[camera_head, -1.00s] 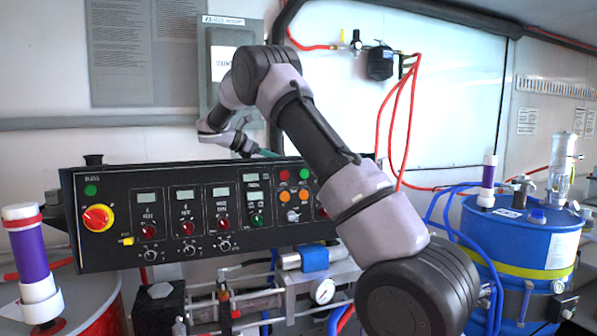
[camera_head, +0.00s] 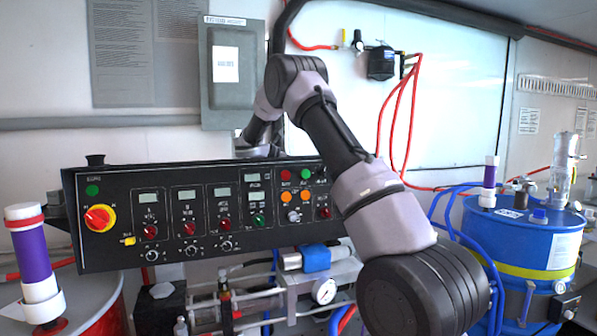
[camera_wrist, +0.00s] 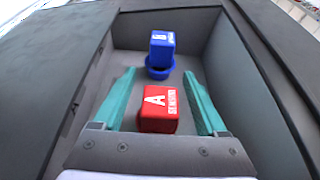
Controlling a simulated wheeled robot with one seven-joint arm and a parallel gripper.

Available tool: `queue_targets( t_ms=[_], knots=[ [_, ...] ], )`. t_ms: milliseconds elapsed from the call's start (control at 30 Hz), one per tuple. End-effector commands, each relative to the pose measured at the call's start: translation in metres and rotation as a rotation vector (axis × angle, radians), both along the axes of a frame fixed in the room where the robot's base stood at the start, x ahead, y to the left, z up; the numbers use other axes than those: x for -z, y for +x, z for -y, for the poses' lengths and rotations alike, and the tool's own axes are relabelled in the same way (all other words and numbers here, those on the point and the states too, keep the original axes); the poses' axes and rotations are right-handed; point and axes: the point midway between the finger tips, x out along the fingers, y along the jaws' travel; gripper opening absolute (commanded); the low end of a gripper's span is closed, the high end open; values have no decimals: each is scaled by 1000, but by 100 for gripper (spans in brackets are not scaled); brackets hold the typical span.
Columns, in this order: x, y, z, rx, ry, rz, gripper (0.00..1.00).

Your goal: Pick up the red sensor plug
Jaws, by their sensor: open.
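The red sensor plug (camera_wrist: 158,109) shows in the wrist view as a red block with a white letter A and smaller white lettering. It sits in a grey recessed box, close in front of my gripper's base. My gripper (camera_wrist: 160,80) is open, with one teal finger on each side of the red plug. Gaps show between the fingers and the plug. In the head view my arm reaches behind the black control panel, and the gripper and the plug are hidden there.
A blue plug (camera_wrist: 162,45) in a round blue socket stands farther in the box, beyond the red one. Grey box walls (camera_wrist: 262,85) rise close on both sides. In the head view, the control panel (camera_head: 160,255) stands before my arm, with a blue drum (camera_head: 520,245) at right.

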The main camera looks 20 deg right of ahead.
Motion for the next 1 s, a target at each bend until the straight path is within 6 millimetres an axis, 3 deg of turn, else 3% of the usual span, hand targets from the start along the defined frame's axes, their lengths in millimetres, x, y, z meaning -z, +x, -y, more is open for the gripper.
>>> queue_targets(
  t_ms=[233,267,433,767,1000],
  knots=[
    [1,0,2,-1,1,0,75],
    [1,0,2,-1,1,0,67],
    [1,0,2,-1,1,0,2],
    [-3,0,1,-1,0,3,0],
    [-44,1,1,-3,0,6,0]
  ],
)
